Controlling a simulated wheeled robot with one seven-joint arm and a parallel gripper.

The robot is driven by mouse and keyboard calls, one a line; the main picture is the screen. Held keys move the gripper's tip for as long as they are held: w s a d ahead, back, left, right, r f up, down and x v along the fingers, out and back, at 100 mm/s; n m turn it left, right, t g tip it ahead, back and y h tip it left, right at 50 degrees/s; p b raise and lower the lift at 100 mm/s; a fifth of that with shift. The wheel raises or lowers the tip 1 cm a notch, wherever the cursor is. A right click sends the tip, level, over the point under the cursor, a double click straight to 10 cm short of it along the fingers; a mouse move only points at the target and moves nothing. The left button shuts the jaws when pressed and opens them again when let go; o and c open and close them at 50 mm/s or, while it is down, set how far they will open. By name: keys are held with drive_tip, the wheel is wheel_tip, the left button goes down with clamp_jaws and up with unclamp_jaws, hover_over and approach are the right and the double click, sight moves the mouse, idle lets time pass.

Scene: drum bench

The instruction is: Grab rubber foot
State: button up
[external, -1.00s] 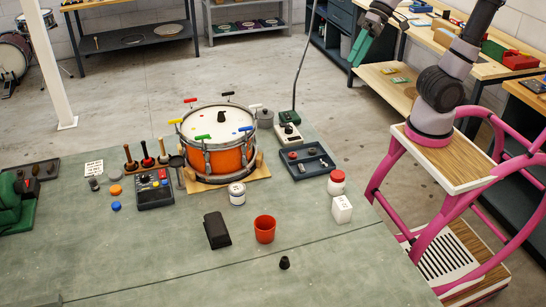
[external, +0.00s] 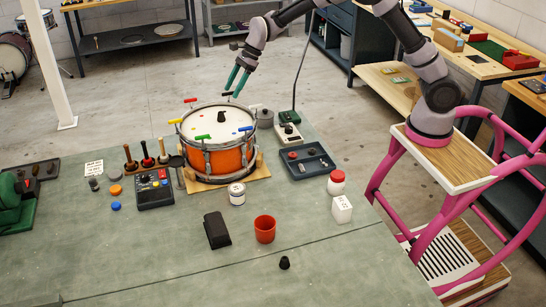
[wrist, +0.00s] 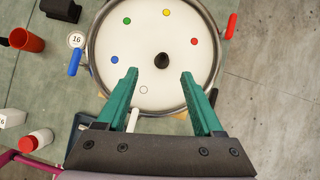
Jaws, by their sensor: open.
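A small dark rubber foot (external: 221,117) stands on the white head of the orange drum (external: 230,158). In the wrist view the foot (wrist: 161,60) lies just beyond and between my fingertips. A similar small black piece (external: 284,263) stands on the bench near the front; I cannot tell whether it is also a rubber foot. My gripper (external: 233,95), with green fingers, is open and empty above the far side of the drum. In the wrist view my gripper (wrist: 159,75) points over the drum head, with its fingers apart on either side of the foot's line.
Coloured tuning handles stick out around the drum rim, including a red one (wrist: 231,26) and a blue one (wrist: 75,62). A red cup (external: 265,229), a white tin (external: 237,194) and a black block (external: 217,230) stand in front. A blue-grey tray (external: 306,161) lies to the right.

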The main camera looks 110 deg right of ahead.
sight(221, 112)
drive_tip(key=x, duration=1.1)
drive_tip(key=shift+s+d, duration=0.15)
drive_tip(key=shift+d, duration=0.15)
clamp_jaws()
